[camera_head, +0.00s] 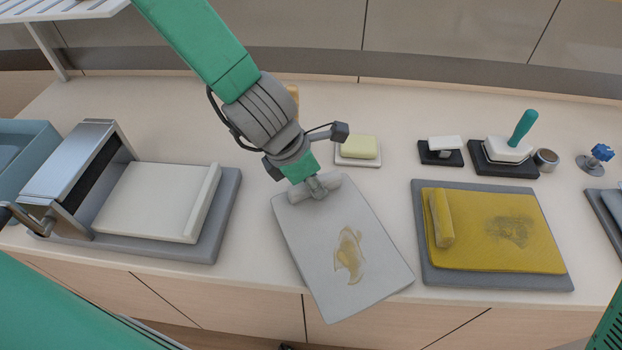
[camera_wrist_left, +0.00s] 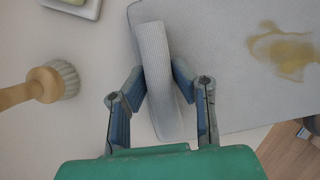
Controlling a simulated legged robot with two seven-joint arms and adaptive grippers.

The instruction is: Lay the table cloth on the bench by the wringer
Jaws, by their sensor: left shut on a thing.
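A light grey cloth (camera_head: 375,262) with a yellow-brown stain and a rolled far edge is in the middle of the head view. Its near end reaches past the bench's front edge. My left gripper (camera_head: 318,187) is shut on the rolled edge, which shows between the fingers (camera_wrist_left: 163,92) in the left wrist view. Whether the cloth touches the bench (camera_head: 270,165) is hard to tell. The wringer (camera_head: 85,170) stands at the left, with a flat cream piece (camera_head: 150,200) with a raised right edge on its grey base. My right gripper is not in view.
A yellow cloth (camera_head: 480,255) with a dark smudge lies on a grey board (camera_head: 445,282) at the right. Yellow soap (camera_head: 359,147), a small black stand (camera_head: 440,155) and a green-handled tool (camera_head: 520,130) stand behind. A wooden brush (camera_wrist_left: 45,85) lies left of my left gripper.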

